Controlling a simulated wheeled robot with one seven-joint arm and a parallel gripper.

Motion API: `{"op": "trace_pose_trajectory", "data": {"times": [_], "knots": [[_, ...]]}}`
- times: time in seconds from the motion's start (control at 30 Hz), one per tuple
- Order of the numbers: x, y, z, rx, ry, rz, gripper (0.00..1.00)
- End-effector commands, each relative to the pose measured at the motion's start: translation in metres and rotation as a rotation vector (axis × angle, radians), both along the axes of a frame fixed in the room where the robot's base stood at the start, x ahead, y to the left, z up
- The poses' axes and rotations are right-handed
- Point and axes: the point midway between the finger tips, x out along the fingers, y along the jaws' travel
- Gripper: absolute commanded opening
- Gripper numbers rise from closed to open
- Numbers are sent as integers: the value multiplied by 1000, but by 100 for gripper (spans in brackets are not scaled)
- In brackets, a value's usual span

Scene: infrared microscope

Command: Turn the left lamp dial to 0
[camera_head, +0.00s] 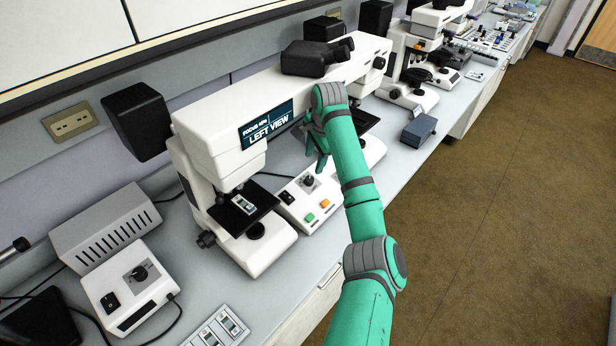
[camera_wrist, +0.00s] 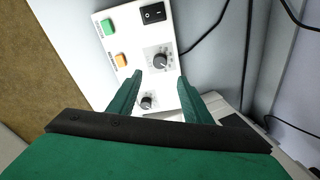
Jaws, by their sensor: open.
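The central control panel (camera_head: 296,202) of the white twin microscope carries a black rocker switch (camera_head: 287,197), green and orange buttons and a dark dial (camera_head: 308,181), the left one on this panel. In the wrist view this left dial (camera_wrist: 160,60) lies just beyond my fingertips, near the switch, with a pale scale around it. A second dial (camera_wrist: 147,101) shows between my fingers. My gripper (camera_head: 322,163) is open and empty above the panel, close to the left dial, with no visible contact. The dial's exact reading is too small to tell.
The microscope's display (camera_head: 267,125) reads LEFT VIEW. A separate lamp box (camera_head: 131,287) with its own dial and switch stands at the far left. The microscope's left stage (camera_head: 243,208) is beside the panel. My arm covers the panel's right part in the head view.

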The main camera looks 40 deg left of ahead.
Motion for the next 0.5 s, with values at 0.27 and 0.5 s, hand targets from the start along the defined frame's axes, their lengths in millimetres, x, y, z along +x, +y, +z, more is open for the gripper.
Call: {"op": "trace_pose_trajectory", "data": {"times": [0.27,0.5], "knots": [[6,9,-48,0,2,-2,45],[10,19,-86,1,2,0,45]]}}
